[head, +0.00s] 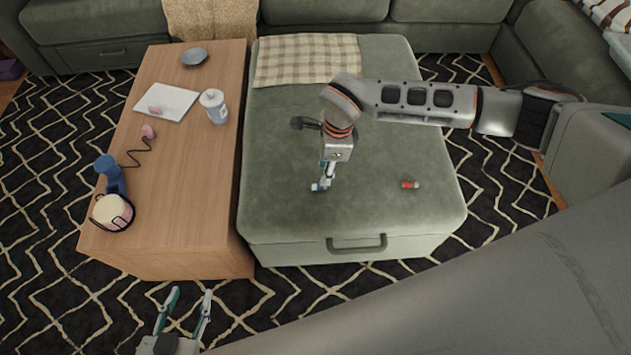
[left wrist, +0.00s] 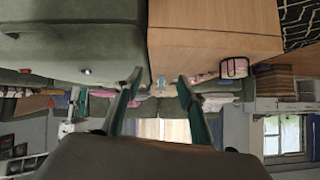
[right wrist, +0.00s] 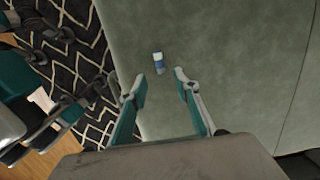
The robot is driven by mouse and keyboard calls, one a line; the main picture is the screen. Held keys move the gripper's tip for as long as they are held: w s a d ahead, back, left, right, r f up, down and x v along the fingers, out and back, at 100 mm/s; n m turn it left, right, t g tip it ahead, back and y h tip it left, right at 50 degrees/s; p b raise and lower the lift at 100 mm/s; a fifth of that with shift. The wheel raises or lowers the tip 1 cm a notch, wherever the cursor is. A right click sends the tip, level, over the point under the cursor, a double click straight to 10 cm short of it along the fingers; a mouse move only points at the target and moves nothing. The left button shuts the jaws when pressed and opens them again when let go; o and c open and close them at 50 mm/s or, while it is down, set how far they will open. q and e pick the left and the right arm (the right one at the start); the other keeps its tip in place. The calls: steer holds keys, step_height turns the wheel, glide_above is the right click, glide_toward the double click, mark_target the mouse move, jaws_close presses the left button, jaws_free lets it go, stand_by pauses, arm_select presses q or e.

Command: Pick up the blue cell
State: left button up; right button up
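The blue cell (head: 317,188), a small blue cylinder with a whitish end, lies on the green ottoman (head: 280,205) near its front left. In the right wrist view the blue cell (right wrist: 158,62) lies just beyond the gap between the fingertips. My right gripper (head: 325,182) points down at the blue cell; its fingers (right wrist: 159,84) are open and empty. A small blue thing, likely the same cell, shows in the left wrist view (left wrist: 85,71). My left gripper (head: 190,294) is open and empty in front of the wooden table; its spread fingers also show in the left wrist view (left wrist: 160,80).
A red cell (head: 410,185) lies on the ottoman to the right. A checkered cloth (head: 307,60) covers its back.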

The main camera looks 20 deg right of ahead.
mark_target(320, 186)
steer(key=f, duration=0.2)
steer(key=f+b, duration=0.1)
steer(key=f, duration=0.1)
steer(key=a+f+b, duration=0.1)
steer(key=f, duration=0.2)
steer(key=shift+a, duration=0.1)
steer(key=shift+w+r, duration=0.15)
jaws_close()
